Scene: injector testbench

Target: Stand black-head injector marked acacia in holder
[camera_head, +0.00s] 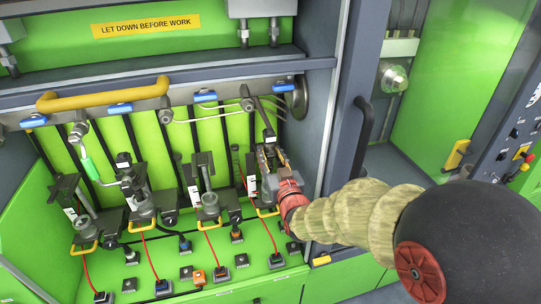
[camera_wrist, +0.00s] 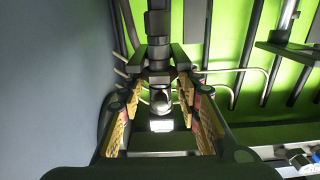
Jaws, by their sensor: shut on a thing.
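My gripper (camera_head: 266,157) is at the right end of the row of holders in the head view. The label is too small to read. In the head view, the injector (camera_head: 269,133) rises above the fingers; its lower end is hidden. The rightmost holder (camera_head: 267,211), with a yellow loop, is below my gripper, partly covered. I cannot tell whether the injector touches it.
Other holders stand to the left (camera_head: 209,207), some with dark injectors and white labels. A yellow rail (camera_head: 103,94) crosses above. A grey wall (camera_wrist: 50,90) is close on the left in the wrist view.

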